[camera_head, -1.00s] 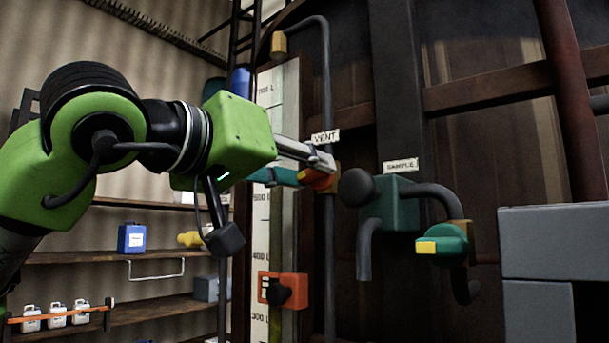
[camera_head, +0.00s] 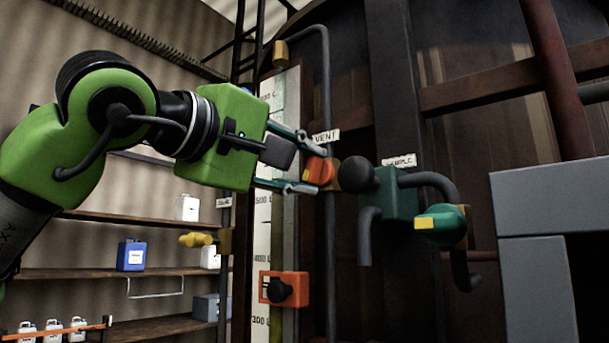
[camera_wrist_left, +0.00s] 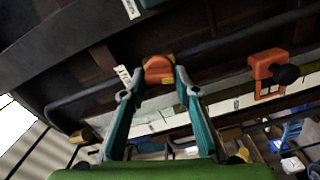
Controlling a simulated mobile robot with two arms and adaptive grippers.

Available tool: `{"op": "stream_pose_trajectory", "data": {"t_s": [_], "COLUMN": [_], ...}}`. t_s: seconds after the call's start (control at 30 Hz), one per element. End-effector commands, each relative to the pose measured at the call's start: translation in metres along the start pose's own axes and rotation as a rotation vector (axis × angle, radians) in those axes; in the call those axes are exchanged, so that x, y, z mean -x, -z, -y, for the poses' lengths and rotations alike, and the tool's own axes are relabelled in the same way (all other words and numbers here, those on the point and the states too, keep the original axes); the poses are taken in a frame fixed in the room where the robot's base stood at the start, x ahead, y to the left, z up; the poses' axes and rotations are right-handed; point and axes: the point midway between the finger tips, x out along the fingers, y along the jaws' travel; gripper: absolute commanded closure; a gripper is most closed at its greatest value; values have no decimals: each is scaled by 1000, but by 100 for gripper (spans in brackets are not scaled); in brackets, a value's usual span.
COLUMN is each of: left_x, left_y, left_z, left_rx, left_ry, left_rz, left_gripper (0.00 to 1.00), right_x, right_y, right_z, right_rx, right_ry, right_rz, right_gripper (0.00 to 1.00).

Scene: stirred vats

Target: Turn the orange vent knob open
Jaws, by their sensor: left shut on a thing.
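The orange vent knob (camera_head: 320,172) sits on the thin dark vertical pipe, just below the white VENT label (camera_head: 326,137). My left gripper (camera_head: 314,171) comes in from the left, with one finger above the knob and one below it. It is shut on the knob. In the left wrist view the orange knob (camera_wrist_left: 159,71) sits between the two teal-grey fingertips of my left gripper (camera_wrist_left: 160,80), and the VENT label (camera_wrist_left: 124,75) is left of it. My right gripper is not in view.
Right of the knob are a dark round part (camera_head: 357,174) and the green sample valve (camera_head: 441,224). An orange box with a black knob (camera_head: 284,289) is below. A yellow-handled valve (camera_head: 196,240) is at lower left. Grey blocks (camera_head: 540,207) fill the lower right.

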Motion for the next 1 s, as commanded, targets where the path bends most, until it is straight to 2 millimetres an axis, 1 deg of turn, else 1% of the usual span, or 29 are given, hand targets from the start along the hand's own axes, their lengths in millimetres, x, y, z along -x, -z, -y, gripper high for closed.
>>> {"op": "stream_pose_trajectory", "data": {"t_s": [0.03,0.2,0.43,0.7,1.0], "left_x": [0,0,0,0,0], "left_y": [0,0,0,0,0], "left_z": [2,2,2,2,2], "left_rx": [39,161,271,323,329], "left_ry": [0,1,2,2,3], "left_rz": [-1,-1,-1,-1,-1], "left_gripper": [92,92,92,92,92], "right_x": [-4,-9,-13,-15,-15], "right_y": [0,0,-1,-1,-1], "right_z": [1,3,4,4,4], "right_rx": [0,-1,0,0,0], "right_ry": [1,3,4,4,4], "right_rz": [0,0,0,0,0], "right_gripper": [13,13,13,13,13]}}
